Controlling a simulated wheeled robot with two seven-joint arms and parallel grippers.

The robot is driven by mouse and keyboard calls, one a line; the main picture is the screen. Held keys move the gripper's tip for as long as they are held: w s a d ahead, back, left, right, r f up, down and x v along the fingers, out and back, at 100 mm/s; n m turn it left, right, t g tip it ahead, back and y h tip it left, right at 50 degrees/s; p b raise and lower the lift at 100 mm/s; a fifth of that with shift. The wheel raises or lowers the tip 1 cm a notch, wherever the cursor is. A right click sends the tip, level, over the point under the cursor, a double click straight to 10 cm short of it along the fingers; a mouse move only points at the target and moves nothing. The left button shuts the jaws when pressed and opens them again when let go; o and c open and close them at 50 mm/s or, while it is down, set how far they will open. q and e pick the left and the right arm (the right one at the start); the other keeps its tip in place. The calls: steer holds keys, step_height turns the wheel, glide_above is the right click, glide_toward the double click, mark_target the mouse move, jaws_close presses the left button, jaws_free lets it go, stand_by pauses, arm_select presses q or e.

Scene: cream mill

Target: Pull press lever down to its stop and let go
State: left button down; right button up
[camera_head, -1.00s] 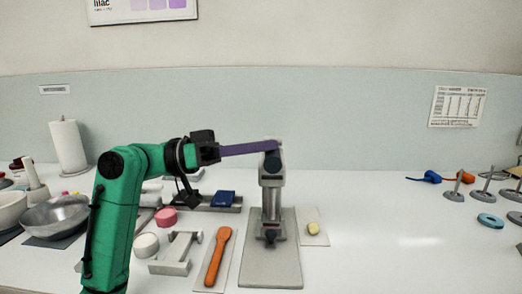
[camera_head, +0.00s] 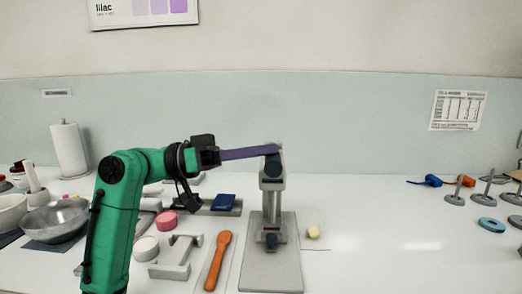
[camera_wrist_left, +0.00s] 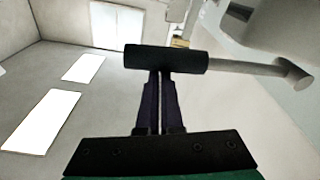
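The press (camera_head: 272,200) stands upright on its grey base plate (camera_head: 270,275) in the middle of the bench. Its lever shows in the left wrist view as a grey rod (camera_wrist_left: 245,67) ending in a black grip (camera_wrist_left: 165,57). My left gripper (camera_head: 274,149) reaches in from the left, its purple fingers roughly level over the top of the press. The fingers are together and empty, with the black grip lying across them near the tips. The grip hides the fingertips in the wrist view, so I cannot tell if they touch it. My right gripper is out of view.
Left of the press lie an orange spatula (camera_head: 218,262), a grey stand (camera_head: 176,258), a pink round (camera_head: 166,219) and a blue block (camera_head: 224,201). A yellowish piece (camera_head: 313,232) lies on a board at right.

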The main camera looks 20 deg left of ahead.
arm_select(q)
steer(key=shift+d+f, duration=0.15)
steer(key=shift+f, duration=0.3)
steer(key=shift+a+f+b, duration=0.2)
steer(key=shift+a+b, duration=0.15)
steer(key=r+b+v, duration=0.2)
steer(key=v, duration=1.2)
steer(key=shift+f, duration=0.4)
steer(key=shift+s, duration=0.1)
steer(key=shift+a, duration=0.1)
